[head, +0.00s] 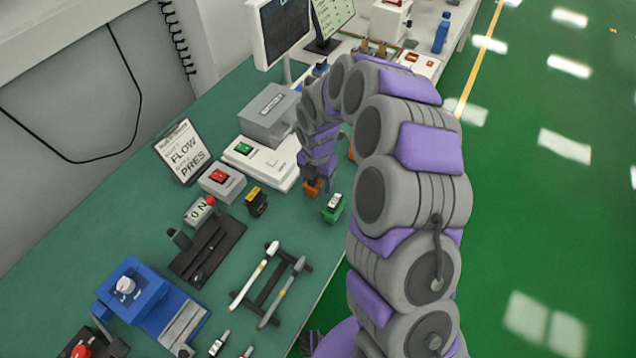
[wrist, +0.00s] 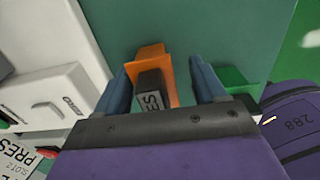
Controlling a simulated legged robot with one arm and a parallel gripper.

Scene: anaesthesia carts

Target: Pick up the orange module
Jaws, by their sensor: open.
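The orange module (wrist: 152,58) stands on the green bench top. In the head view the orange module (head: 313,187) is partly hidden by my arm. My gripper (wrist: 162,85) is open, with one blue-grey finger on each side of the module and visible gaps between. In the head view my gripper (head: 318,172) is over the module, its fingers mostly hidden. I cannot tell whether a finger touches the module.
A green module (head: 333,207) stands close on the right, also beside the right finger in the wrist view (wrist: 232,78). A yellow-black module (head: 256,202) is on the left. A white unit with a green switch (head: 258,160) stands just behind. The bench's right edge is near.

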